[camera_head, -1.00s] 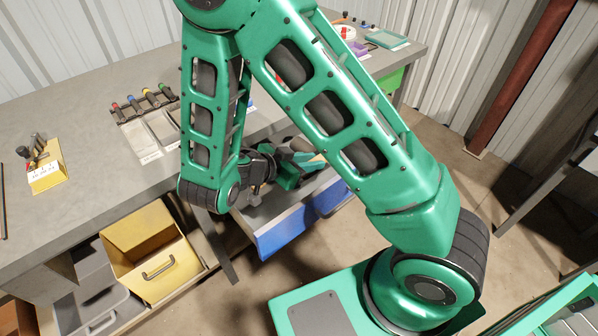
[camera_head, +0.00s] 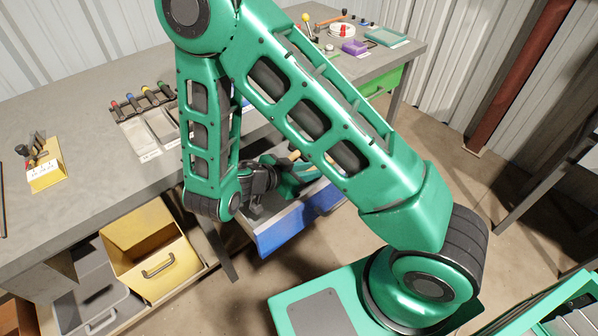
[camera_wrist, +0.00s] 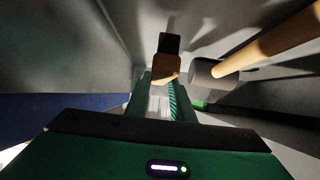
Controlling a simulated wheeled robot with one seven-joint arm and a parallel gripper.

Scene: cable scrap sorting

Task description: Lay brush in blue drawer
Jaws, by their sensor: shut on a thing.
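The blue drawer (camera_head: 281,233) is pulled out under the workbench in the head view, its grey inside partly covered by my arm. My gripper (camera_wrist: 163,90) is inside or just over it, pointing in. In the wrist view its fingers are shut on the brush (camera_wrist: 164,68), which shows as a tan block with a dark end beyond the fingertips. Whether the brush touches the drawer floor I cannot tell.
A mallet-like tool (camera_wrist: 263,48) with a wooden handle and grey head lies close right of the brush in the wrist view. Grey drawer walls stand close around. A yellow drawer (camera_head: 152,255) is open at left; a green drawer (camera_head: 384,82) is at the far end.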

